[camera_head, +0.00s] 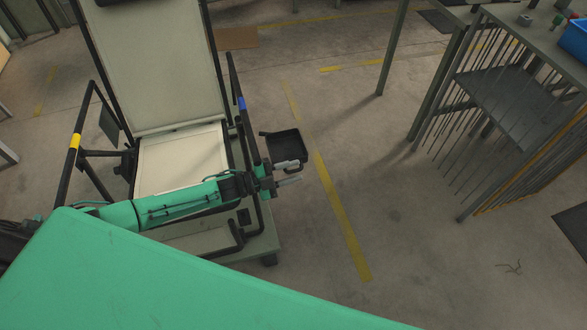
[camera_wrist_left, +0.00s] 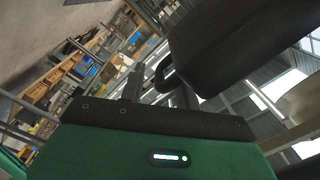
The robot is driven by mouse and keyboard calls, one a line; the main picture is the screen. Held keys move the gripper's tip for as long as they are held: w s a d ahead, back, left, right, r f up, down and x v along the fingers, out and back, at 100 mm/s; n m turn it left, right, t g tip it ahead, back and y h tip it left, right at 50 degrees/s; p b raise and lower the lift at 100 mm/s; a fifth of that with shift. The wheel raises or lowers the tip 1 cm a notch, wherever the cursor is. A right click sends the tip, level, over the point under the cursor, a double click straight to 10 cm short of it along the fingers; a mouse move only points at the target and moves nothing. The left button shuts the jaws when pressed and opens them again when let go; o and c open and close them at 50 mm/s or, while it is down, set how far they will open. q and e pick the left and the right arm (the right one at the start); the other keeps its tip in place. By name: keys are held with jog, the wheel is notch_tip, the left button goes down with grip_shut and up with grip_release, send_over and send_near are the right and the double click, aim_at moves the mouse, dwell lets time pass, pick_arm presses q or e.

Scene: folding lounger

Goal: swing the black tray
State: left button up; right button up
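The black tray (camera_head: 286,146) sits on the right side of the lounger (camera_head: 180,60), out beyond the armrest with the blue band. In the left wrist view the tray (camera_wrist_left: 245,40) looms large and dark at upper right, with a looped black handle (camera_wrist_left: 162,72) at its near edge. My left gripper (camera_head: 289,172) is at the tray's near edge, its two light fingers apart. In the wrist view the gripper (camera_wrist_left: 158,90) has the handle loop close to its fingers; whether they touch it I cannot tell. My right gripper is not in view.
The lounger's left armrest has a yellow band (camera_head: 75,141); the right one has a blue band (camera_head: 241,103). A metal table with a barred rack (camera_head: 515,90) stands at the right, with a blue bin (camera_head: 574,38) on top. The floor between is clear.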

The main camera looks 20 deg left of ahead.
pick_arm(q)
jog(key=shift+w+d, duration=0.25)
jog(key=shift+d, duration=0.05)
jog(key=shift+c, duration=0.4)
grip_shut()
jog(key=shift+s+f, duration=0.1)
